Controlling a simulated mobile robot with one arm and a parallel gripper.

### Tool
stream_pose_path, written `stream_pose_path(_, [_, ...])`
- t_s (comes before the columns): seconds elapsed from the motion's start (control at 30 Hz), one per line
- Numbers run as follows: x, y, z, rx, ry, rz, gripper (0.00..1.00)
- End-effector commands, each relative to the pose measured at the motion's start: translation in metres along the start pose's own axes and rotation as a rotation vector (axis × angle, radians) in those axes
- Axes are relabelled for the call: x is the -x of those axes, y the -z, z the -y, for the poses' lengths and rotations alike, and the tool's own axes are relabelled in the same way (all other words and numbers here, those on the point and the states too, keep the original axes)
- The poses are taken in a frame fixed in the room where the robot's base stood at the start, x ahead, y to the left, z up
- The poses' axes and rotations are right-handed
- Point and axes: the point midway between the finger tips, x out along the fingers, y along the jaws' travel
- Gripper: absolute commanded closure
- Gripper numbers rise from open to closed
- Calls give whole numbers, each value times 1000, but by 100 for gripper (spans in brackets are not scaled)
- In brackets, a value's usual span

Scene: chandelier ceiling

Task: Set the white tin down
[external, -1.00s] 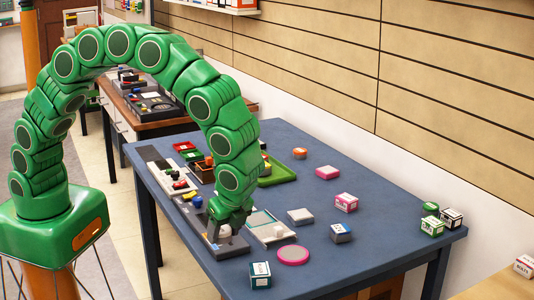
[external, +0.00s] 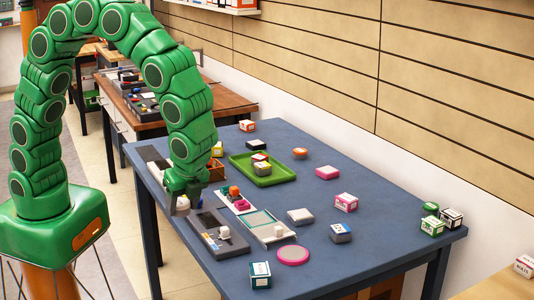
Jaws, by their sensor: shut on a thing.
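My gripper (external: 183,203) is shut on a small pale thing, the white tin (external: 182,204) by its look, over the left edge of the blue-grey table (external: 300,262). The fingers hide much of it, and I cannot tell whether it touches anything below. Just right of my gripper lies a dark grey tray (external: 208,241) with a black panel. A small white piece (external: 224,232) stands on its front part, apart from my gripper.
A white-framed tray (external: 264,226) lies right of the grey one. A green tray (external: 262,178) holds small tins at the back. A pink round lid (external: 293,254) and several small boxes, one pink and white (external: 346,202), are spread about.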

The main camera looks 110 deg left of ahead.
Motion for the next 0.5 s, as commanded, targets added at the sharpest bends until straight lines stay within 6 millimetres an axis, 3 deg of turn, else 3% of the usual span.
stream_pose_path(0.27, [0, 2, 6, -30, 13, 0, 81])
stream_pose_path(0.5, [3, 20, 45, -210, 92, 1, 81])
